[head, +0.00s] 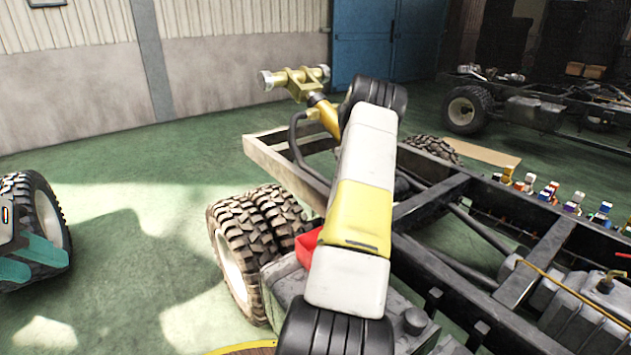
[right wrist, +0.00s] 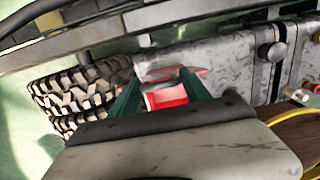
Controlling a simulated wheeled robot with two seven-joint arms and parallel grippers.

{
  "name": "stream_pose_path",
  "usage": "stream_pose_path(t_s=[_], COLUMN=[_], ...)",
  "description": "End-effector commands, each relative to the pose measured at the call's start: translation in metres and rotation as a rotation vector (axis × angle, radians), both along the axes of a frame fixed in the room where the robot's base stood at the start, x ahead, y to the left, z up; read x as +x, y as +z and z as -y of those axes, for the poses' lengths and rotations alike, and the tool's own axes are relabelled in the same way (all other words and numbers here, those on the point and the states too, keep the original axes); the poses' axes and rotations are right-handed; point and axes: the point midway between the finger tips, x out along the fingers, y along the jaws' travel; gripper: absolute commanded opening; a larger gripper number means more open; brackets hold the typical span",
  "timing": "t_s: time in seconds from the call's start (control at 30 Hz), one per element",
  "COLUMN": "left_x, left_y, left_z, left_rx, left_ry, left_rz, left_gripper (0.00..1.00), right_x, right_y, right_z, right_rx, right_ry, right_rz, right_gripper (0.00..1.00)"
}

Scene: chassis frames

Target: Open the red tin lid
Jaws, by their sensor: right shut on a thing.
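A red tin (head: 306,248) shows in part in the head view, beside the dark truck tyres and partly hidden behind my right arm. In the right wrist view, red parts of the tin (right wrist: 167,96) lie between and just past the two teal fingers of my right gripper (right wrist: 160,88). The right gripper is shut on the red tin's lid or edge; I cannot tell which part, nor how far the lid is raised. My left gripper (head: 36,260) is at the left edge of the head view, its teal fingers apart and empty, far from the tin.
Big tyres (head: 243,235) stand left of the tin. The dark chassis frame (head: 450,262) runs to the right, with several small coloured items (head: 548,190) along it. A grey metal tank (right wrist: 225,62) lies beyond the right gripper. Green floor (head: 130,270) is open at left.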

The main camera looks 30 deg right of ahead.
Motion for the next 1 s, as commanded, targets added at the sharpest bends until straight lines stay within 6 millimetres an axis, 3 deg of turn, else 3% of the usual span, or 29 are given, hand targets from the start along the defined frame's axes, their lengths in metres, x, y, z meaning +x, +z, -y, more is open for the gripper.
stream_pose_path(t_s=[0.47, 0.5, 0.57, 0.87, 1.0], left_x=[0.000, 0.000, 0.000, 0.000, 0.000], left_y=[0.000, 0.000, 0.000, 0.000, 0.000], left_z=[0.000, 0.000, 0.000, 0.000, 0.000], left_rx=[0.000, 0.000, 0.000, 0.000, 0.000], left_ry=[0.000, 0.000, 0.000, 0.000, 0.000], left_rz=[0.000, 0.000, 0.000, 0.000, 0.000], left_gripper=[0.36, 0.36, 0.36, 0.36, 0.36], right_x=[0.000, 0.000, 0.000, 0.000, 0.001], right_y=[0.000, 0.000, 0.000, 0.000, 0.011], right_z=[0.005, 0.005, 0.005, 0.003, 0.003], right_rx=[-0.008, -0.008, -0.007, -0.004, -0.005], right_ry=[-0.001, -0.001, -0.001, 0.000, 0.000], right_rz=[0.003, 0.003, 0.002, 0.001, 0.003], right_gripper=[0.00, 0.63, 0.75, 0.76, 0.76])
